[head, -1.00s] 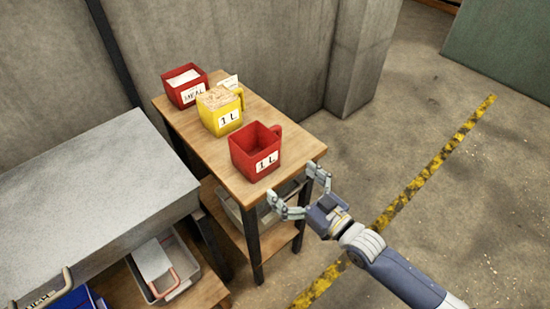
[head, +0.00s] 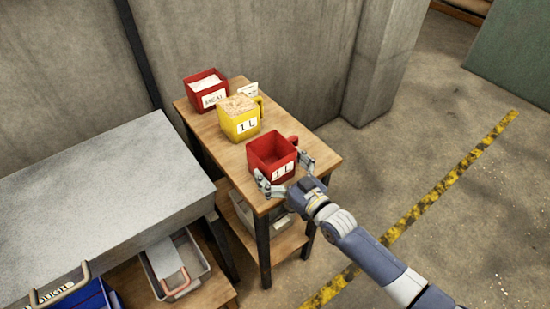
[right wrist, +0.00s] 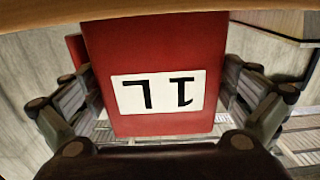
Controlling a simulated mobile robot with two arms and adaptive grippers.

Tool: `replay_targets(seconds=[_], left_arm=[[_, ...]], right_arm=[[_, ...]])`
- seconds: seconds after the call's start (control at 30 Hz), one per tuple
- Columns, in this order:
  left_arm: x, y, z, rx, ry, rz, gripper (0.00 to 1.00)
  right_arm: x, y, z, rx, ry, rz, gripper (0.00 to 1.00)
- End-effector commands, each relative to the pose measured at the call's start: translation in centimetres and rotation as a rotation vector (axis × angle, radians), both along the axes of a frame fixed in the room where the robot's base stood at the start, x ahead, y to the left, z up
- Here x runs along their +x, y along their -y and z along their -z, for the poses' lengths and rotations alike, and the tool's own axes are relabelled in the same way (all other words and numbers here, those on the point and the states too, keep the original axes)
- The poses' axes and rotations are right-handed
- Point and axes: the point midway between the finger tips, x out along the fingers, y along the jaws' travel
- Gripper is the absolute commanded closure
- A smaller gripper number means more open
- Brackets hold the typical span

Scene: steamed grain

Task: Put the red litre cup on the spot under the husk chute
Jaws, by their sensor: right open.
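The red litre cup (head: 272,152), labelled "1 L", stands upright and looks empty near the front end of the wooden table (head: 322,160). My right gripper (head: 287,178) is open, with one finger on each side of the cup. In the right wrist view the cup (right wrist: 155,55) fills the space between the open fingers, its label upside down; I cannot tell whether the fingers touch it. My left gripper is not in view. No husk chute or spot under it can be made out.
A yellow "1 L" cup (head: 240,126) full of grain stands behind the red cup. A red box labelled "MEAL" (head: 206,97) and a small white card (head: 248,89) are farther back. A grey metal surface (head: 110,190) lies left, with a grey bin (head: 203,262) and blue crate (head: 85,297) below.

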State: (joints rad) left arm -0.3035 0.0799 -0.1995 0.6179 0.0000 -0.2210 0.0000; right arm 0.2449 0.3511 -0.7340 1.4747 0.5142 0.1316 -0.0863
Motion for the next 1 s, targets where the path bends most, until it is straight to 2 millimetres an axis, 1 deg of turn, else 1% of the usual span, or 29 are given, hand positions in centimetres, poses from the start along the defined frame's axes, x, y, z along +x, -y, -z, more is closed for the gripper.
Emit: replay_targets(seconds=[0.17,0.2,0.37,0.4,0.47,0.5,0.77,0.87,1.0], left_arm=[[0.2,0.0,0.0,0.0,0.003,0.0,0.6],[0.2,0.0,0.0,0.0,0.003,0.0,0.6],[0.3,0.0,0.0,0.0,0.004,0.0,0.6],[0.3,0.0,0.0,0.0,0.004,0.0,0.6],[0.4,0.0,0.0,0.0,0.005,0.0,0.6],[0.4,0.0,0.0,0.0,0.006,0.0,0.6],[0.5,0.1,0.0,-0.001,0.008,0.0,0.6],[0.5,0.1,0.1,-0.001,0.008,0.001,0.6],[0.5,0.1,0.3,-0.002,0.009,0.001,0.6]], right_arm=[[0.0,0.0,0.0,0.0,0.0,0.0,0.0],[0.0,0.0,0.0,0.0,0.0,0.0,0.02],[0.0,0.0,0.0,-0.001,0.001,0.0,0.39],[0.0,0.0,0.0,-0.001,0.001,0.0,0.43],[0.0,0.0,0.0,-0.001,0.001,0.0,0.42],[0.0,0.0,-0.1,0.0,0.002,0.0,0.47],[0.0,0.0,-0.1,0.0,0.001,0.0,0.47],[0.0,0.0,-0.5,0.0,0.002,0.0,0.47],[0.0,0.0,-1.7,0.002,0.005,0.0,0.47]])
